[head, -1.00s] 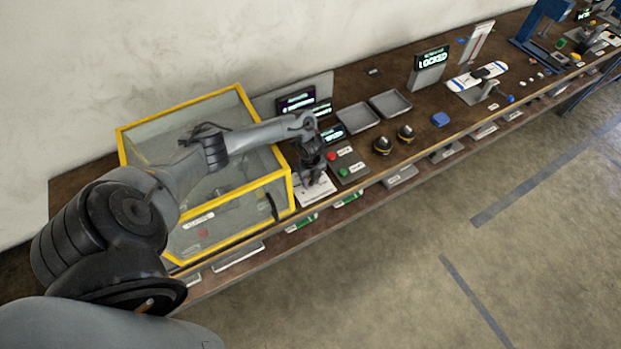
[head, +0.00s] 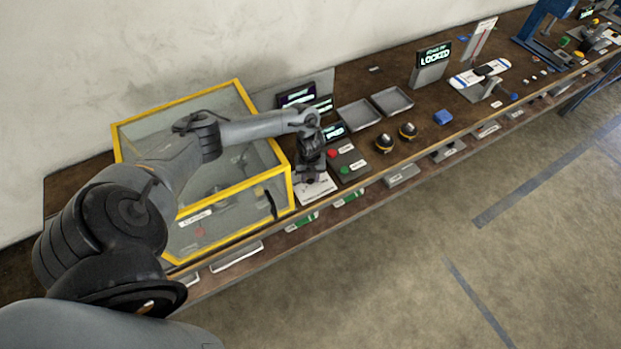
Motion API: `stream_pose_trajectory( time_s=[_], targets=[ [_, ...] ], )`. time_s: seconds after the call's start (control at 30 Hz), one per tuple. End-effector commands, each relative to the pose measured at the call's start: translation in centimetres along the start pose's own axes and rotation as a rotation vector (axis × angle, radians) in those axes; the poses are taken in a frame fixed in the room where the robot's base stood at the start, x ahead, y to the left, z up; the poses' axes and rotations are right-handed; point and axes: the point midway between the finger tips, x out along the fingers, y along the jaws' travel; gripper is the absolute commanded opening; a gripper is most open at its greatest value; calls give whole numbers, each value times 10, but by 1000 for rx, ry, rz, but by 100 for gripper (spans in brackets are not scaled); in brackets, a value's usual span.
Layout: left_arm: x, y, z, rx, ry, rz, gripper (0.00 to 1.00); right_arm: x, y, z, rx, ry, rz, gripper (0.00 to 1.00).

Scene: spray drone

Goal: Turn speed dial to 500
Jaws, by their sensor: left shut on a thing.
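My left gripper (head: 311,176) points down over the white dial panel (head: 318,189) at the bench's front edge, just right of the yellow-framed glass box. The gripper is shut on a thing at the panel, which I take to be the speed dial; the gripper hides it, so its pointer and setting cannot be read. A small display (head: 334,131) with lit text stands behind the panel, too small to read. My right gripper does not show.
The yellow-framed glass box (head: 235,215) stands close left of the gripper. A control box with a red button (head: 332,154) and a green button (head: 345,170) is close right. Two grey trays (head: 358,115), two black-and-yellow knobs (head: 384,143) and a blue block (head: 443,117) lie further right.

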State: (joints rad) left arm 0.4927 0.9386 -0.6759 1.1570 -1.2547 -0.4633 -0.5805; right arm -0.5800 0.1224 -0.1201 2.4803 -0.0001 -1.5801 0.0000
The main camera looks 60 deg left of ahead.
Motion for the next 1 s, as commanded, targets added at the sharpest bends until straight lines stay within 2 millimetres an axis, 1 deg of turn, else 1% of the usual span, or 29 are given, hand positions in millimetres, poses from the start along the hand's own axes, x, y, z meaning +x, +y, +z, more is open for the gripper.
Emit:
stream_pose_trajectory(
  time_s=[0.03,0.2,0.5,0.7,1.0],
  targets=[
    [2,0,1,43,-1,-1,6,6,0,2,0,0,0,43],
    [1,0,1,185,-1,-2,6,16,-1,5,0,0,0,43],
    [0,1,0,368,1,-1,6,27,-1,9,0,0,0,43],
    [-1,1,0,429,1,-2,6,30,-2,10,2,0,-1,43],
    [-2,1,0,449,1,-2,6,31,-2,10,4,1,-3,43]
  ],
)
